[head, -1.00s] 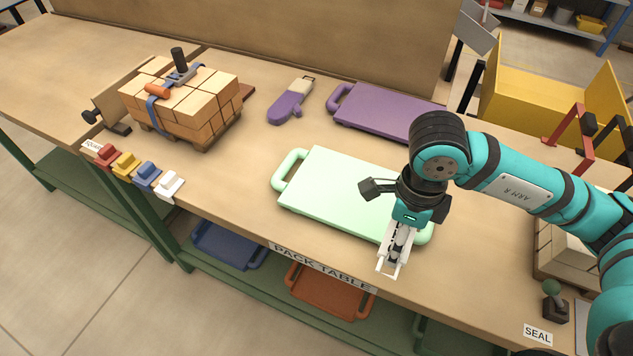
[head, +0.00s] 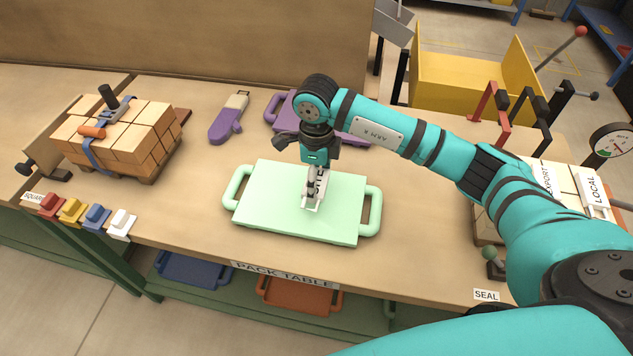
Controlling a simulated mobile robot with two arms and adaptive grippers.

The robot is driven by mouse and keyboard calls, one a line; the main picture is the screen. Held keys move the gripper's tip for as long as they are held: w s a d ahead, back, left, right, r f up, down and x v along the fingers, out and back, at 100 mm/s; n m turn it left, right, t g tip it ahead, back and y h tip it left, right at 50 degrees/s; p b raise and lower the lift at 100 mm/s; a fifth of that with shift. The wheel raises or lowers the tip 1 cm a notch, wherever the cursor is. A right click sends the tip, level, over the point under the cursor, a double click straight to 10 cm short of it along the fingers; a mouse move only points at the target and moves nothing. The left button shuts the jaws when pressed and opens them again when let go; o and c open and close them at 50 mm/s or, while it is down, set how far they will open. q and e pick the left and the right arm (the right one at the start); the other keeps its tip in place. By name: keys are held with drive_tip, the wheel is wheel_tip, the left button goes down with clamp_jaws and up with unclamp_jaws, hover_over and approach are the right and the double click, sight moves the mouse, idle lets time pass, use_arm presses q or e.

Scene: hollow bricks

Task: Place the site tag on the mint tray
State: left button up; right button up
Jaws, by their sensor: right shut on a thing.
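The mint tray (head: 265,205), pale green with a loop handle at each end, lies flat on the pack table. My right gripper (head: 313,195) points down over the tray's middle, right of its centre. It is shut on the site tag (head: 320,184), a small white piece with dark lettering that is partly hidden by the fingers. The tag's lower end is at or just above the tray surface; I cannot tell whether it touches. The rest of the tray top is bare. My left gripper is not in view.
A purple tray (head: 283,118) lies behind, partly hidden by my right arm. A purple-handled tool (head: 226,125) lies left of it. Strapped bricks (head: 125,140) stand at the left, coloured blocks (head: 72,210) along the front edge. A green-knobbed stamp (head: 492,262) stands front right.

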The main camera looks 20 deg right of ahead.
wheel_tip(320, 180, down, 2)
drive_tip(key=shift+s+f+p, duration=0.1)
drive_tip(key=shift+p, duration=0.35)
drive_tip(key=shift+f, duration=0.4)
drive_tip(key=o, duration=1.3)
drive_tip(key=shift+c, duration=0.2)
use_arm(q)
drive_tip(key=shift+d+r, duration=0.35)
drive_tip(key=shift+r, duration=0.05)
use_arm(e)
drive_tip(key=shift+r, duration=0.5)
use_arm(q)
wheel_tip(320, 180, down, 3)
drive_tip(key=b, duration=0.3)
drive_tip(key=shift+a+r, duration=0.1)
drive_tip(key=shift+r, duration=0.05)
use_arm(e)
wheel_tip(320, 180, up, 11)
drive_tip(key=shift+r, duration=0.2)
